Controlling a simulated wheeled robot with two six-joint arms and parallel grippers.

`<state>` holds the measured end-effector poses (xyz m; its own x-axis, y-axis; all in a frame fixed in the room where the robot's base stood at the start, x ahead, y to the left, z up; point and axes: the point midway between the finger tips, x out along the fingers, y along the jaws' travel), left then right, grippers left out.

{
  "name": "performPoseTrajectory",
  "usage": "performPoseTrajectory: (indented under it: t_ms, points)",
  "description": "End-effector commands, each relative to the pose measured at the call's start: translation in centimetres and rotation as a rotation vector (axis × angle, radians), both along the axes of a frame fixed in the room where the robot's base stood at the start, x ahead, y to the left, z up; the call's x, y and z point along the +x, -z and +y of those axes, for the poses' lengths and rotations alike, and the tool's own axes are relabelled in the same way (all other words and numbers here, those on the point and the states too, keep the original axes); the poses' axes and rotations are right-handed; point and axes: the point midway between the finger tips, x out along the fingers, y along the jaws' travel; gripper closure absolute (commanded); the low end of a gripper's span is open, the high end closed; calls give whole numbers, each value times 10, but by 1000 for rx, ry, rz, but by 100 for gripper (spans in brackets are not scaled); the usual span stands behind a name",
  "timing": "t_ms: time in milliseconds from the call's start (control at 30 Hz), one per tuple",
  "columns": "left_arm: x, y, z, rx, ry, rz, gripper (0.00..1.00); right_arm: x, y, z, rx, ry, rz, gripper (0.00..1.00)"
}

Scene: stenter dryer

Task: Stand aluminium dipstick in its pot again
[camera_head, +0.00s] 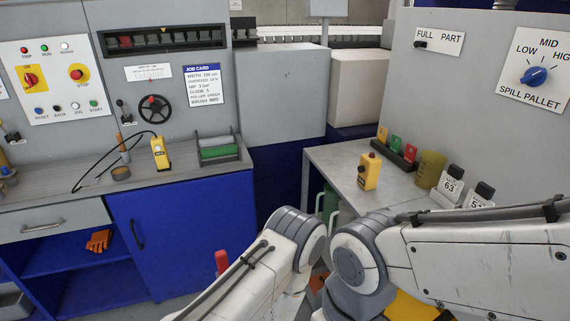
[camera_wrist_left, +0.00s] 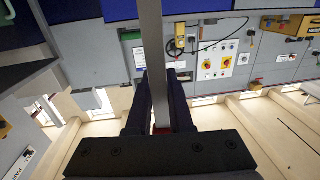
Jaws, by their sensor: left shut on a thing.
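In the left wrist view a long, flat grey metal bar, which looks like the aluminium dipstick (camera_wrist_left: 152,40), runs from the top edge down between the dark fingers of my left gripper (camera_wrist_left: 159,76). The gripper is shut on it; its far end is out of the picture. In the head view an olive-yellow, open-topped pot (camera_head: 431,169) stands upright on the grey side table. A small, low brown cup (camera_head: 121,173) sits on the left bench. I cannot tell which is the dipstick's pot. Neither gripper shows in the head view, and my right gripper is hidden.
The left bench (camera_head: 188,166) bears another yellow pendant (camera_head: 160,153) and a green roller (camera_head: 219,150). The side table's near left part is clear.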

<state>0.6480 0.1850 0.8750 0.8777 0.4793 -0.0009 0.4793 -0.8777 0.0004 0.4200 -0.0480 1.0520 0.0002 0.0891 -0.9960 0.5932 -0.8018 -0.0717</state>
Motion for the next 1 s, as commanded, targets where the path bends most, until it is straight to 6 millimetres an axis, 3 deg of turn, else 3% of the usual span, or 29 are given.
performPoseTrajectory:
  t_ms: [267, 367, 700, 967, 1000]
  points:
    - [3, -5, -10, 0, 43, -1, 100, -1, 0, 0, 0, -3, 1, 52]
    - [7, -13, -27, 0, 117, -1, 100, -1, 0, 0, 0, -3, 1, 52]
    - [28, -50, -113, -3, 493, -5, 100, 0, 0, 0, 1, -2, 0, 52]
    - [38, -65, -152, -2, 664, -2, 100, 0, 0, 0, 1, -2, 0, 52]
    - [38, -66, -155, -1, 676, -2, 100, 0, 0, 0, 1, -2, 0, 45]
